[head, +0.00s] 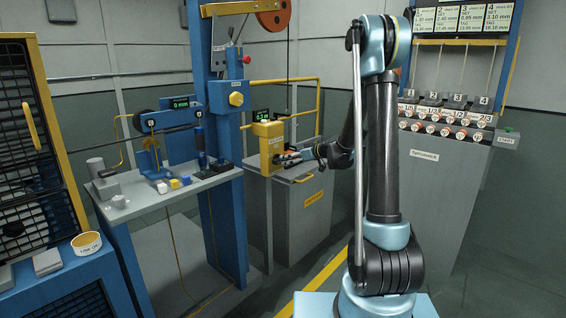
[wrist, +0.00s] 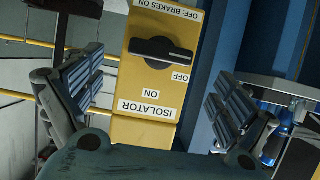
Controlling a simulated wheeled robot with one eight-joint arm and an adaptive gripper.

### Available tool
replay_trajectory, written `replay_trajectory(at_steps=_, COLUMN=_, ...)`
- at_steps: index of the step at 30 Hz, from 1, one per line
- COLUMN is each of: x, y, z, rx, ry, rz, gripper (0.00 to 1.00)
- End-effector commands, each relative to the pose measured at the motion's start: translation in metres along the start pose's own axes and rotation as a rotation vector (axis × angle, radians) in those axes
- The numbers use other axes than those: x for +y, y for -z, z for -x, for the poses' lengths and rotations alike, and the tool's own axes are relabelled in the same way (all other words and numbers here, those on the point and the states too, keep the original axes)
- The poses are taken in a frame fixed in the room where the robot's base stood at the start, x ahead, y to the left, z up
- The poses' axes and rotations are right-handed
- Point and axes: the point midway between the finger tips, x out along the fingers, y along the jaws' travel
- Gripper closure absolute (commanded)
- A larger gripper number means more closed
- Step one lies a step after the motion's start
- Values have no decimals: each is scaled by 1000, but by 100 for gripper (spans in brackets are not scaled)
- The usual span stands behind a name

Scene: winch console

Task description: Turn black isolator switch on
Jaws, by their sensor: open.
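The black isolator switch (wrist: 162,53) is a rotary handle on a yellow box (wrist: 150,130), seen in the wrist view. Its handle lies across the picture, with a pale line on its right end beside the OFF label (wrist: 181,77). The ON label (wrist: 151,95) is below the handle in the picture, above the ISOLATOR plate (wrist: 148,110). My gripper (wrist: 157,85) is open and empty, one finger on each side of the box, apart from the handle. In the head view my gripper (head: 300,158) is at the yellow box (head: 268,150); the handle is mostly hidden there.
The yellow box stands on a grey cabinet (head: 305,215), beside a blue column (head: 232,130). A workbench (head: 150,195) with small parts is to the left. A grey switch console (head: 425,190) is at right. A yellow rail (head: 305,85) runs behind the box.

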Motion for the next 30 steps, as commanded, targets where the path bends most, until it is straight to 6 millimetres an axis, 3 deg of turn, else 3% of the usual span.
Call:
replay_trajectory(at_steps=6, x=0, y=0, z=-36, rx=0, ry=1, rz=0, gripper=5)
replay_trajectory(at_steps=12, x=0, y=0, z=-55, rx=0, ry=1, rz=0, gripper=5)
replay_trajectory(at_steps=25, x=0, y=0, z=-62, rx=0, ry=0, rz=0, gripper=5)
replay_trajectory(at_steps=30, x=0, y=0, z=-62, rx=0, ry=0, rz=0, gripper=44)
